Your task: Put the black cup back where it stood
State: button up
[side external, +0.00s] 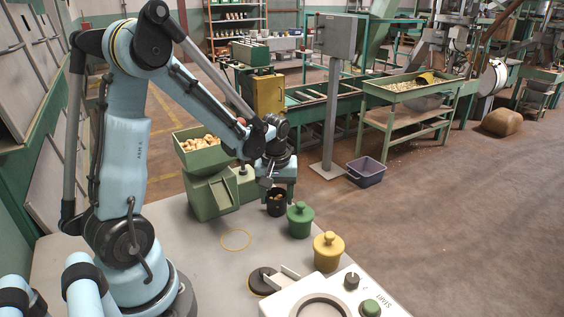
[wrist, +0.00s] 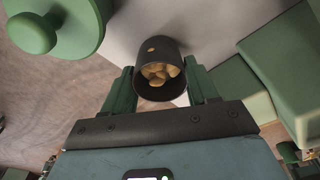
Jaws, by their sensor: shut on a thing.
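The black cup (side external: 276,207) is between the fingers of my gripper (side external: 277,191), which is shut on it. In the wrist view my gripper (wrist: 161,78) has a green finger on each side of the cup (wrist: 158,95). The cup holds several light brown nuts (wrist: 160,72). In the side view it looks upright, just right of the green hopper's base and behind the green canister. I cannot tell whether its bottom touches the table. A thin yellow ring (side external: 235,240) is marked on the bare tabletop, left of and nearer than the cup; nothing stands in it.
The green hopper (side external: 207,160) of nuts stands left of the cup. A lidded green canister (side external: 300,222) and a yellow canister (side external: 327,254) stand along the table's right edge. A black disc (side external: 262,280) and a white device (side external: 330,300) are at the front. The middle tabletop is clear.

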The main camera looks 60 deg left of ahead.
aim_at(277, 213)
jog(key=shift+f, duration=0.15)
jog(key=o, duration=1.3)
jog(key=shift+c, duration=0.2)
notch_tip(277, 213, up, 12)
jog(key=d, duration=0.1)
jog(key=s+d+m+t, duration=0.2)
jog(key=d+m+t, duration=0.1)
jog(key=d+m, duration=0.2)
jog(key=s+d+m+t+h, duration=0.1)
jog(key=s+d+m+t, duration=0.2)
jog(key=d+m, duration=0.3)
jog(key=shift+s+d+f, duration=0.15)
jog(key=shift+d, duration=0.85)
